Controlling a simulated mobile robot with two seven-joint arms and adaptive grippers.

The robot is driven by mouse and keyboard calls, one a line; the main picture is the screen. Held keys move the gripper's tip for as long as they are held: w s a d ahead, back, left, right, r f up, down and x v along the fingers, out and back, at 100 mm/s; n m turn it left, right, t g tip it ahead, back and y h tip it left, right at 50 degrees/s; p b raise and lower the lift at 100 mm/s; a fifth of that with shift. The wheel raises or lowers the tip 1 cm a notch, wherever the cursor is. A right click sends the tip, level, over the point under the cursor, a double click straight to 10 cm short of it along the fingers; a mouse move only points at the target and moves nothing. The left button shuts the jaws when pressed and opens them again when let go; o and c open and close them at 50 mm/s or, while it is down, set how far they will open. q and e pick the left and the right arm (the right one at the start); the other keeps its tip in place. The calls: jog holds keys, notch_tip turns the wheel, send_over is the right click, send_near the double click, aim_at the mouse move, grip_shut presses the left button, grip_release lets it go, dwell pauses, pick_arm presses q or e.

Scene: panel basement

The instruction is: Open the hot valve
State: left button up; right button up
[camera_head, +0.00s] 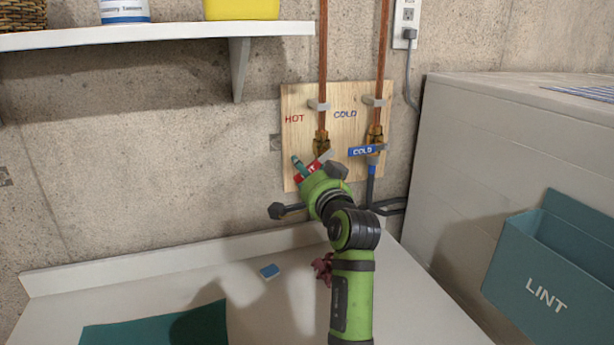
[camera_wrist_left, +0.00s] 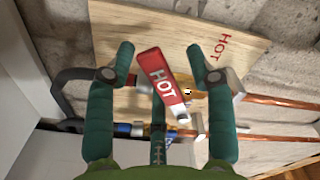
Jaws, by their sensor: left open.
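The hot valve has a red handle marked HOT (camera_head: 309,170), below a brass body (camera_head: 321,143) on the left copper pipe. My left gripper (camera_head: 312,163) is right in front of it and hides part of the handle and the hose below. In the left wrist view, the red handle (camera_wrist_left: 163,80) lies slanted between the spread teal fingers of my left gripper (camera_wrist_left: 161,52). The gripper is open, with visible gaps on both sides of the handle. I cannot tell how deep the handle sits between the fingers. My right gripper is not in view.
The blue COLD handle (camera_head: 366,150) is close on the right, on the same wooden panel (camera_head: 294,140). A white shelf (camera_head: 190,34) juts out at upper left. A teal LINT bin (camera_head: 550,270) hangs at right.

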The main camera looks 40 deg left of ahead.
pick_arm(q)
notch_tip(320, 180, up, 10)
jog(key=shift+w+a+f, duration=0.15)
jog(key=shift+w+a, duration=0.15)
jog(key=f+h, duration=0.1)
jog(key=f, duration=0.1)
jog(key=f+g, duration=0.1)
jog(key=f, duration=0.1)
jog(key=f+g+h, duration=0.1)
jog(key=f, duration=0.2)
jog(key=shift+s+d+h, duration=0.2)
jog(key=shift+s+h, duration=0.1)
jog(key=s+d+p, duration=0.1)
jog(key=s+d, duration=0.3)
jog(key=d, duration=0.3)
jog(key=shift+s+d+f, duration=0.15)
jog(key=shift+d+f, duration=0.2)
jog(key=shift+f, duration=0.05)
